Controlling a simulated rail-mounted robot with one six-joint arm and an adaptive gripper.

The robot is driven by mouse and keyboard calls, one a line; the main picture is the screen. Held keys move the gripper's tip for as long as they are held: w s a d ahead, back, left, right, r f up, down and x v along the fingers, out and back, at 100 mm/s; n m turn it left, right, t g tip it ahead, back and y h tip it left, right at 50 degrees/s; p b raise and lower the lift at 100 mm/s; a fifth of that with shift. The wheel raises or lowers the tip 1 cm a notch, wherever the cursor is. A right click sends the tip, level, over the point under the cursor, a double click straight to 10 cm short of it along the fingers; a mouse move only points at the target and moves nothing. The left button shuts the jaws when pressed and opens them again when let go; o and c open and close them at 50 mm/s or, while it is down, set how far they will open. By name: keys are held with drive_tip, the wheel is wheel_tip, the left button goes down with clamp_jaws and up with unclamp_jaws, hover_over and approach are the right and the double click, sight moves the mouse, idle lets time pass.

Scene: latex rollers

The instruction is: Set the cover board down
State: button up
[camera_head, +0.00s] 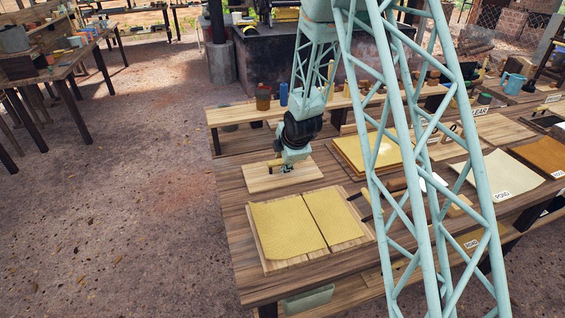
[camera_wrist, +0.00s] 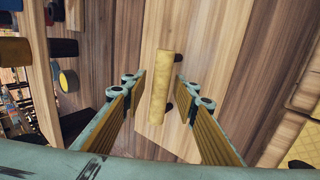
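The cover board (camera_head: 262,184) is a flat pale wooden board lying on the workbench, as far as I can tell. It also shows in the wrist view (camera_wrist: 206,50). Its handle (camera_wrist: 160,85) is a yellowish wooden bar raised above the board. My gripper (camera_head: 287,167) is low over the board at the handle. In the wrist view, my gripper's fingers (camera_wrist: 158,92) stand on either side of the handle, with a gap on both sides. The gripper is open. The fingertips' height above the board is hard to judge.
A board with two yellow sheets (camera_head: 287,228) lies just in front of the cover board. Another yellow sheet on a board (camera_head: 378,150) lies to the right. A raised shelf with a blue bottle (camera_head: 283,94) and a brown pot (camera_head: 263,98) runs behind.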

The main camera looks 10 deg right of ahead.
drive_tip(key=shift+r, duration=0.2)
drive_tip(key=p+v, duration=0.1)
drive_tip(key=v, duration=1)
drive_tip(key=shift+s+r, duration=0.3)
drive_tip(key=shift+r, duration=0.1)
idle(0.6)
